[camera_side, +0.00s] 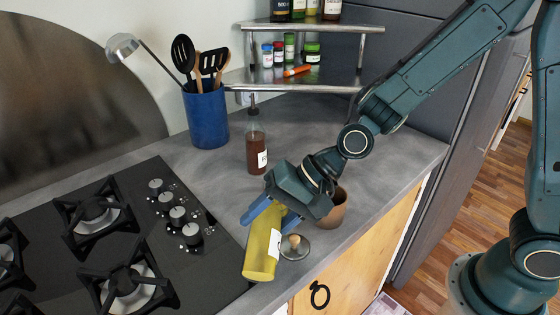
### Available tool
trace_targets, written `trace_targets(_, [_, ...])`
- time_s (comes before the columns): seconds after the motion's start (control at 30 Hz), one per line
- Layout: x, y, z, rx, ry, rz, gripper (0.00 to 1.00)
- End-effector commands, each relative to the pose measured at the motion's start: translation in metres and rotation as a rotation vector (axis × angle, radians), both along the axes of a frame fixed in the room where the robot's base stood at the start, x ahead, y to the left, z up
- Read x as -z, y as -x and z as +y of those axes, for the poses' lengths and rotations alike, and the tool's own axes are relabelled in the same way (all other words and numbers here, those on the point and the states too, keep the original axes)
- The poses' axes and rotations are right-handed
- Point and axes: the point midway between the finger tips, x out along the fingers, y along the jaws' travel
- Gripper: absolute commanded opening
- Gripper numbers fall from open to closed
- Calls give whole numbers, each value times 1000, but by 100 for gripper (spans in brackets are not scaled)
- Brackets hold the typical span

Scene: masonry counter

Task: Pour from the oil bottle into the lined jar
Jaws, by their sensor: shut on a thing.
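My gripper (274,213) is shut on the yellow oil bottle (264,245) with its blue fingers on either side. The bottle is tilted, its broad end towards the camera at the lower left. Its neck is hidden behind the gripper. A white label shows on its side. A brown jar (332,212) stands on the counter just right of and behind the gripper, partly covered by it. I cannot see its inside, any line on it, or whether oil is flowing.
A round lid with a wooden knob (295,242) lies beside the held bottle, near the counter's front edge. A dark red bottle (256,146) stands behind the gripper. A blue utensil crock (206,117), a hob (110,240) and a shelf (300,80) with small jars surround the grey counter.

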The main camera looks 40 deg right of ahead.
Motion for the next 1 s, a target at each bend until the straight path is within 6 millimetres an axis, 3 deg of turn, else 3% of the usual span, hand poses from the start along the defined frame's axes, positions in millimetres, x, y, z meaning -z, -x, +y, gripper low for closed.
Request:
trace_targets(0.17, [16,-1,-1,-1,92,-79,13])
trace_targets(1.0, [11,-3,-3,0,125,-113,13])
